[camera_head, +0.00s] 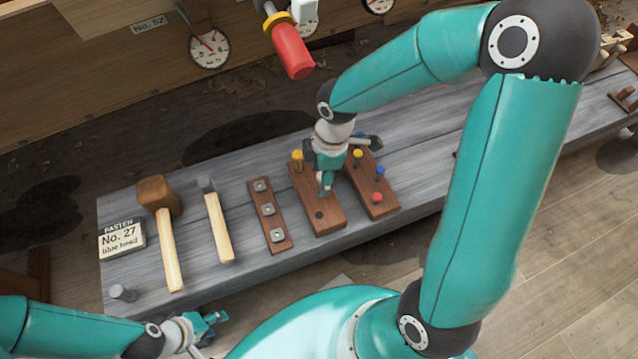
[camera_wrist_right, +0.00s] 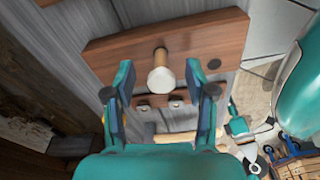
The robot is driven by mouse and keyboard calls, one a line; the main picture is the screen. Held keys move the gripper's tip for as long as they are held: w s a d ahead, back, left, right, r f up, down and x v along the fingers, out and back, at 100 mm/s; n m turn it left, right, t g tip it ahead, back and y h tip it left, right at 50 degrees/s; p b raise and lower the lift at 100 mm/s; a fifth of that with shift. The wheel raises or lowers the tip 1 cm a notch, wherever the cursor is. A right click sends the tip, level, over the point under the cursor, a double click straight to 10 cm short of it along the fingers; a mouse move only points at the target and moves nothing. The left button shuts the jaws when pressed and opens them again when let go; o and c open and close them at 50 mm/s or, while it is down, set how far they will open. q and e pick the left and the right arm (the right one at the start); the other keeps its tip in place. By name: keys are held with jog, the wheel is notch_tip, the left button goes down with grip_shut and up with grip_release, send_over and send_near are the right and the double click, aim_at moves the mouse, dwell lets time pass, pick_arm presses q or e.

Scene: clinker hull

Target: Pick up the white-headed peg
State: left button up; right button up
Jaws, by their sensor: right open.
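The white-headed peg (camera_wrist_right: 161,76) shows in the right wrist view, standing in the middle of a brown wooden board (camera_wrist_right: 110,45). Its pale head faces the camera. My right gripper (camera_wrist_right: 164,92) is open, with one finger on each side of the peg's head in that view; I see no contact.
A yellow peg (camera_head: 297,158) stands at the board's far end. Right of it, another board (camera_head: 379,206) holds yellow, blue and red pegs. Left are a washer board (camera_head: 272,228), a hammer (camera_head: 216,222), a mallet (camera_head: 166,225) and a "blue head" card (camera_head: 122,238).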

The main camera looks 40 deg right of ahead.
jog(key=shift+r, duration=0.1)
jog(key=shift+c, duration=0.2)
jog(key=c, duration=0.8)
jog(key=shift+r, duration=0.1)
